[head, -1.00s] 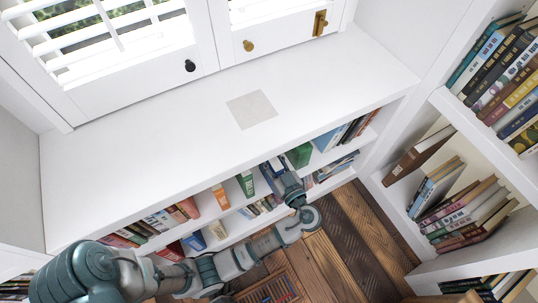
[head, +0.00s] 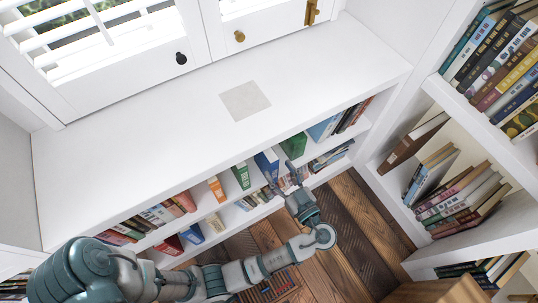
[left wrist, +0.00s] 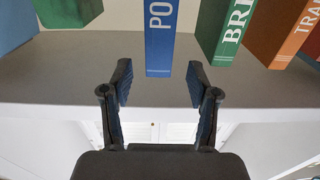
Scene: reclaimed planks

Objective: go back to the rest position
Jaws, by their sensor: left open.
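My left gripper (head: 283,178) is open and empty in front of the low white bookcase, its fingers pointing at the shelved books. In the left wrist view the two fingers (left wrist: 160,85) stand apart. A blue book (left wrist: 161,38) with white letters appears in the gap between them, beyond the fingertips. The blue book also shows on the upper shelf in the head view (head: 267,163). My left arm reaches in from the lower left. My right gripper is not in view.
The white bookcase top (head: 150,140) is clear except for a flat pale square (head: 245,100). Green books (head: 294,145) and an orange book (head: 217,188) stand on the shelf near my gripper. A tall bookcase (head: 420,100) stands at the right. Wooden floor (head: 350,225) lies below.

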